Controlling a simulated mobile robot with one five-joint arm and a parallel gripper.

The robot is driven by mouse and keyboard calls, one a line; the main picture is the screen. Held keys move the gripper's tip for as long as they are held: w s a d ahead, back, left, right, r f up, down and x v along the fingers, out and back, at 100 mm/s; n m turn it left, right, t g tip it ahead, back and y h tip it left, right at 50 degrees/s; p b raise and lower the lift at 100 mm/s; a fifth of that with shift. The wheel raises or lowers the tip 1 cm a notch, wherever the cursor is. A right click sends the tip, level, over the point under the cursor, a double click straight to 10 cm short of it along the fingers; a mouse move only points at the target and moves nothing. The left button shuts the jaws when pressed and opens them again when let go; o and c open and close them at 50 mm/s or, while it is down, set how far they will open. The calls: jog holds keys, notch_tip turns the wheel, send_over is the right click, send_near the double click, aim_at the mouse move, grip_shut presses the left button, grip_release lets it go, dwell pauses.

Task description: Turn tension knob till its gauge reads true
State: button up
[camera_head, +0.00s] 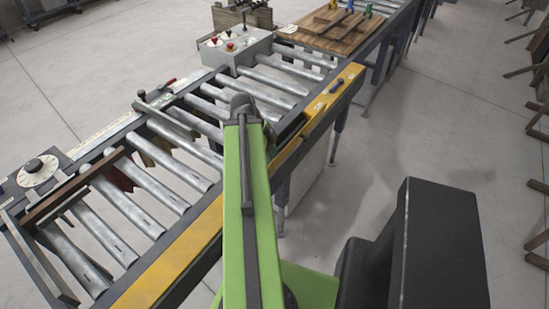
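A black knob (33,165) sits on a round white dial (38,174) at the left end of the conveyor. It looks like a tension knob and gauge, but its markings are too small to read. A grey control box (238,48) at the far side carries small red and black knobs. My green arm reaches forward over the near yellow rail. My gripper (243,103) is at its dark far end, above the rollers and well to the right of the dial. Its fingers cannot be made out.
The roller conveyor (123,205) runs diagonally, with a yellow near rail (172,262) and a ruler strip (108,132) along its far edge. A brown bar (75,190) crosses it near the dial. A wooden pallet (333,32) lies beyond the box.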

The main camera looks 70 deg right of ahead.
jog(key=shift+a, duration=0.1)
jog(key=p+v, duration=1.6)
jog(key=v, duration=0.1)
jog(key=shift+r, duration=0.2)
